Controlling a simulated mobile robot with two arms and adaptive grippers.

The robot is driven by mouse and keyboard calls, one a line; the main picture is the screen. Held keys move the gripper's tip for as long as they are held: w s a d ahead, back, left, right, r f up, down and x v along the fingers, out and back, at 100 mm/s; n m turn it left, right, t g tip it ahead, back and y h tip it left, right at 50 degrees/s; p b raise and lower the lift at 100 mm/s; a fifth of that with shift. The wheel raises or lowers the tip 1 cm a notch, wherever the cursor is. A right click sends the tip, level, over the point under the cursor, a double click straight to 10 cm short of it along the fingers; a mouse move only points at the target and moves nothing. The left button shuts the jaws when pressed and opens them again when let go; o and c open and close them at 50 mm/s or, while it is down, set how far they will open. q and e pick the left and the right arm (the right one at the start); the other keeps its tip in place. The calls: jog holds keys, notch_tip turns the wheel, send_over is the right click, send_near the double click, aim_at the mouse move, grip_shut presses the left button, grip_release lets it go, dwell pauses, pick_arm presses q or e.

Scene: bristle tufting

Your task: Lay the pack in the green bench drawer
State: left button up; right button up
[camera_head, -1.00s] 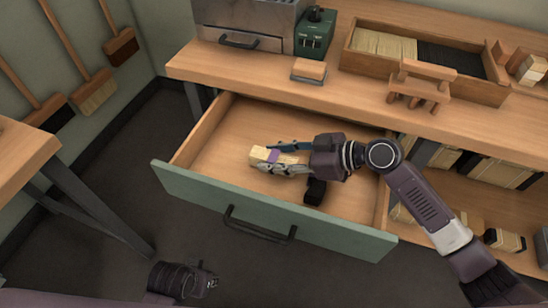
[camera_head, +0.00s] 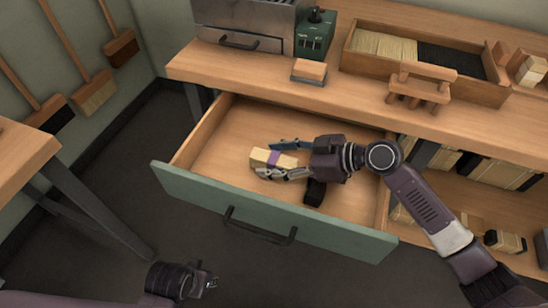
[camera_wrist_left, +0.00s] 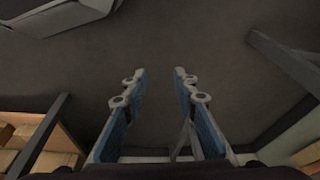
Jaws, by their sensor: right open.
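The pack (camera_head: 262,157), cream bristle with a purple band, lies inside the pulled-out green bench drawer (camera_head: 208,202). My right gripper (camera_head: 279,159) is in the drawer with its jaws open around the pack's right end, one finger behind it and one in front. Whether a finger still touches the pack is hard to tell. My left gripper (camera_head: 209,282) is low over the floor at the bottom left, away from the drawer. In the left wrist view, its two blue-padded fingers (camera_wrist_left: 159,88) stand apart with only floor between them.
The bench top (camera_head: 245,78) overhangs the drawer's back. A tray of bristles (camera_head: 350,66), a small wooden stand (camera_head: 421,91) and a brush block (camera_head: 309,72) sit on it. Shelves with more packs (camera_head: 495,173) are at right. Another table (camera_head: 22,150) stands at left.

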aim_at(277, 159)
jog(key=shift+r, duration=0.15)
jog(key=shift+d+r, duration=0.15)
jog(key=shift+d, duration=0.3)
jog(key=v, duration=0.5)
jog(key=shift+s+d+r, duration=0.15)
jog(key=shift+s+d, duration=0.05)
jog(key=shift+d, duration=0.05)
pick_arm(q)
jog(key=shift+s+f, duration=0.2)
jog(key=shift+f, duration=0.85)
pick_arm(e)
jog(key=shift+s+d+r, duration=0.15)
jog(key=shift+d+r, duration=0.1)
jog(key=shift+d, duration=0.1)
pick_arm(q)
jog(key=shift+w+r, duration=0.25)
